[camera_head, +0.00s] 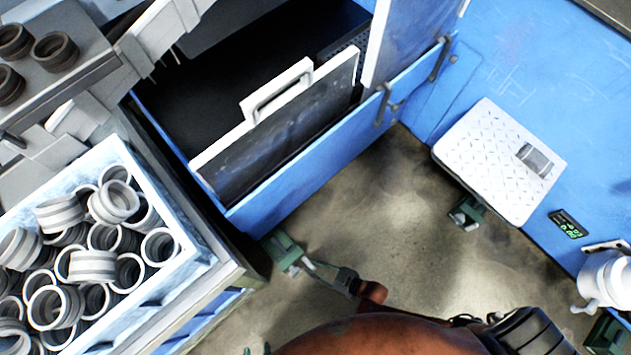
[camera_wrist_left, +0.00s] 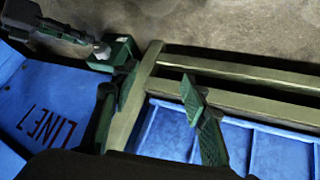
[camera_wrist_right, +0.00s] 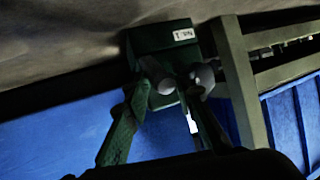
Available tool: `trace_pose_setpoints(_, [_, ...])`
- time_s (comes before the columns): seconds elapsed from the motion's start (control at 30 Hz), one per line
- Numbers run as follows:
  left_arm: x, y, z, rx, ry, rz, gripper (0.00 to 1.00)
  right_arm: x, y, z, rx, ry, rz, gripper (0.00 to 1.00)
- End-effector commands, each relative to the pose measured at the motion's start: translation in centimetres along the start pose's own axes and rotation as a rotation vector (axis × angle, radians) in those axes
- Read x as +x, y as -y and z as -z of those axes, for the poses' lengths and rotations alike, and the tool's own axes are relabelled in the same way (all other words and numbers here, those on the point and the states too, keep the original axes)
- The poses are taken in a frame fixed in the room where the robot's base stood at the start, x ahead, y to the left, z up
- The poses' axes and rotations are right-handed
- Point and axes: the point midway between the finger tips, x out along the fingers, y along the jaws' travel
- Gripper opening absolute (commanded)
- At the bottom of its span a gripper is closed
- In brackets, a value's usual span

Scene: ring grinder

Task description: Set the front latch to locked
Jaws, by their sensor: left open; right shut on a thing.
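A green latch box (camera_head: 280,248) sits by the front corner of the blue machine. It also shows in the left wrist view (camera_wrist_left: 112,52) and, with a white label, in the right wrist view (camera_wrist_right: 160,38). My right gripper (camera_wrist_right: 168,98) is shut on the grey latch handle (camera_wrist_right: 160,80) at this box; its fingers partly hide it. Whether the latch is locked I cannot tell. My left gripper (camera_wrist_left: 155,95) is open and empty beside a green-grey frame. In the head view only its green fingertips (camera_head: 256,350) show at the bottom edge.
A white crate of metal rings (camera_head: 190,272) stands at the left. The blue machine (camera_head: 300,175) has a raised door panel with a white handle. A white textured plate (camera_head: 480,150) and another green box (camera_head: 466,212) are at the right. Bare floor lies between.

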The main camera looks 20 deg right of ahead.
Motion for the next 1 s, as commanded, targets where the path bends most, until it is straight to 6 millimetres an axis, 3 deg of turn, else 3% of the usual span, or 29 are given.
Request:
trace_pose_setpoints(0.03, [-0.6, -0.3, 1.1, -0.010, 0.008, 0.000, 0.41, -0.1, -0.2, 0.7, 0.000, 0.013, 0.000, 0.00])
trace_pose_setpoints(0.3, [-4.3, -2.7, 4.2, -0.068, 0.162, -0.032, 0.41, 0.0, -0.3, 1.8, 0.039, 0.128, 0.013, 0.00])
trace_pose_setpoints(0.7, [-13.2, -0.2, 3.2, -0.027, 0.469, 0.056, 0.41, 0.3, -0.6, 3.0, 0.111, 0.332, 0.036, 0.00])
trace_pose_setpoints(1.0, [-17.9, 1.0, 2.7, -0.027, 0.601, 0.109, 0.41, 0.8, -0.8, 3.5, 0.161, 0.470, 0.052, 0.00])
